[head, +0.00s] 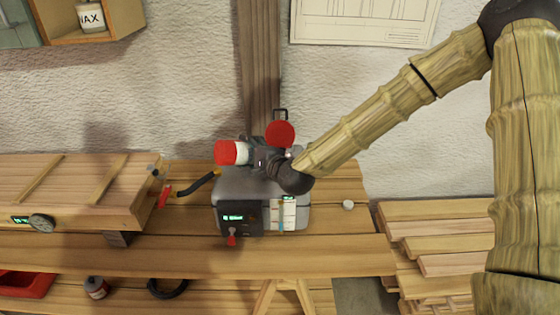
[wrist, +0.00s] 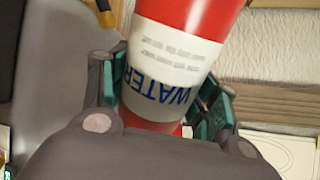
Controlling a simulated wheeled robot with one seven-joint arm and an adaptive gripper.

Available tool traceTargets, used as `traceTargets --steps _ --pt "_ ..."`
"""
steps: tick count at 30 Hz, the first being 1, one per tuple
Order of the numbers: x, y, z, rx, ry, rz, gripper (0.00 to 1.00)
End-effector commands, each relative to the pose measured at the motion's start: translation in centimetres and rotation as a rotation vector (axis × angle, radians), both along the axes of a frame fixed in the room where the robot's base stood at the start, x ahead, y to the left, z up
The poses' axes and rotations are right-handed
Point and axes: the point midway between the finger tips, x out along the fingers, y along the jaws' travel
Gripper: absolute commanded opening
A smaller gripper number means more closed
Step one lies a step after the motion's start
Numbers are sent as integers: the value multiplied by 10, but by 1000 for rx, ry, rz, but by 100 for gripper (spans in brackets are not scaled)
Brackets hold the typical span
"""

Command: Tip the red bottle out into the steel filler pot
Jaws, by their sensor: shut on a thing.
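The red bottle (head: 230,152) has a white label band and lies on its side in the air above the grey box, its red end toward the left. In the wrist view the bottle (wrist: 185,60) shows blue lettering reading WATER, upside down. My gripper (head: 262,158) is shut around it; the wrist view shows teal finger pads (wrist: 165,95) on both sides of the label's lower part. I cannot make out the steel filler pot; my gripper and the bottle cover part of the box top. No liquid is seen coming out.
The grey box (head: 292,190) with a display panel stands on the wooden bench (head: 330,258). A red disc (head: 280,134) shows behind my gripper. A long wooden box (head: 70,188) fills the left; a black hose (head: 198,185) lies between. Stacked laths (head: 440,235) lie right.

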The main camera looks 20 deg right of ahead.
Motion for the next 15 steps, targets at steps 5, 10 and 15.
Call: traceTargets --steps 5,10,15 --pt "0 -1 2 21 5 -1 34" --pt "1 -2 4 40 10 0 34" --pt "1 -3 6 60 15 0 34"
